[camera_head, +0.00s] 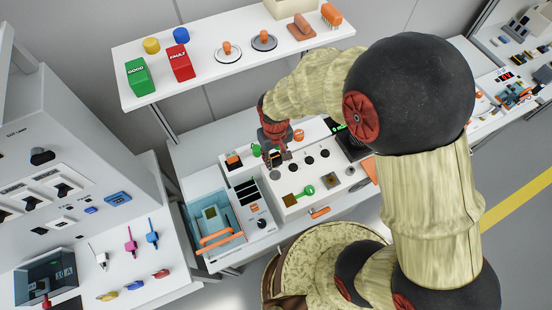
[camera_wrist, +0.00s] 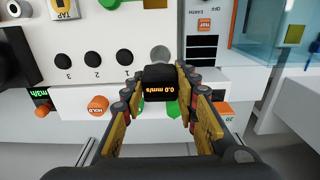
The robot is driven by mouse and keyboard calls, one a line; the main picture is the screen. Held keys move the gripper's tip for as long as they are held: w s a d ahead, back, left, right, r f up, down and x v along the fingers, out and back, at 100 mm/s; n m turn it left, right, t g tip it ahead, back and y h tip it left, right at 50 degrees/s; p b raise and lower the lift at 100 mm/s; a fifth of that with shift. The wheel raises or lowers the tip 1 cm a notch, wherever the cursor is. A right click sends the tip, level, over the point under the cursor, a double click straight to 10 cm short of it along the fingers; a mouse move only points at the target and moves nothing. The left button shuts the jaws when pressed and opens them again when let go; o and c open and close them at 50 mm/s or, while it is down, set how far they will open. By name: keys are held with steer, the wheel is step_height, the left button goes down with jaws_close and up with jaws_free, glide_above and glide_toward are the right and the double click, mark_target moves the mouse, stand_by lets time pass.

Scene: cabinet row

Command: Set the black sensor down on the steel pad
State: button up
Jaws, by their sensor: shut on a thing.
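The black sensor (camera_wrist: 160,82), a small block with a lit orange "0.0 mm/s" display, is between the fingers of my gripper (camera_wrist: 160,92) in the wrist view. My gripper is shut on it. The steel pad (camera_wrist: 160,53) is a round grey disc on the white panel, just beyond the sensor in the wrist view and partly covered by it. I cannot tell the height of the sensor above the panel. In the head view my gripper (camera_head: 277,157) is over the left part of the white bench unit, and the sensor is small there.
Holes 1, 2 and 3 (camera_wrist: 93,59) lie in a row beside the pad. Green knobs (camera_wrist: 173,109) and an orange knob (camera_wrist: 98,105) stand near the fingers. A slotted module (camera_head: 248,190) and a blue tank (camera_head: 212,213) are to the left in the head view.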

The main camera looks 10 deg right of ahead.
steer(key=shift+a+f+b, duration=0.1)
steer(key=shift+f+b, duration=0.3)
steer(key=shift+f, duration=0.2)
steer(key=shift+f+b, duration=2.6)
steer(key=shift+f, duration=1.35)
steer(key=shift+f, duration=0.2)
steer(key=o, duration=1.2)
steer(key=shift+o, duration=0.4)
steer(key=shift+r, duration=0.15)
step_height(320, 180, up, 12)
steer(key=shift+f, duration=0.1)
